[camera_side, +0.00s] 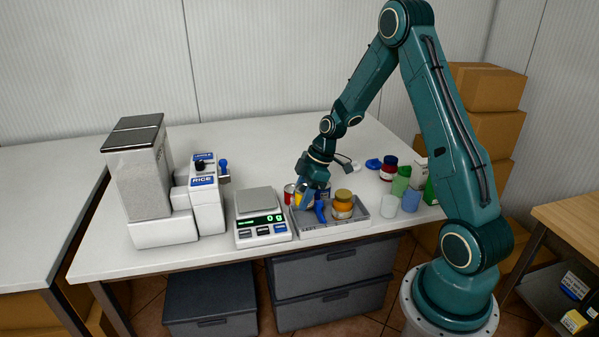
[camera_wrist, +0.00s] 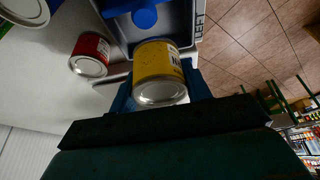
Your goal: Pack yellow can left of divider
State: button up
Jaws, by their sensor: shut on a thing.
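My gripper (camera_side: 307,202) is shut on the yellow can (camera_wrist: 160,65); in the wrist view the blue fingers (camera_wrist: 160,92) sit on either side of it. The can shows only partly in the side view, behind the fingers. It is at the left end of the grey tray (camera_side: 350,228), on the side marked LEFT. I cannot tell whether it touches the tray floor. The blue divider (camera_side: 320,211) stands just right of my gripper, and its blue part (camera_wrist: 145,16) is beyond the can in the wrist view.
A red can (camera_wrist: 90,54) stands on the table outside the tray. An orange jar (camera_side: 342,206) is right of the divider. A scale (camera_side: 262,234) stands close left of the tray. Several bottles and cups, including a blue cup (camera_side: 411,200), stand to the right.

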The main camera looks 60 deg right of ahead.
aim_at(302, 222)
jog(key=shift+f, duration=2.75)
jog(key=shift+f, duration=0.45)
jog(key=o, duration=1.3)
jog(key=shift+o, duration=0.5)
jog(key=shift+r, duration=4)
jog(key=shift+r, duration=0.1)
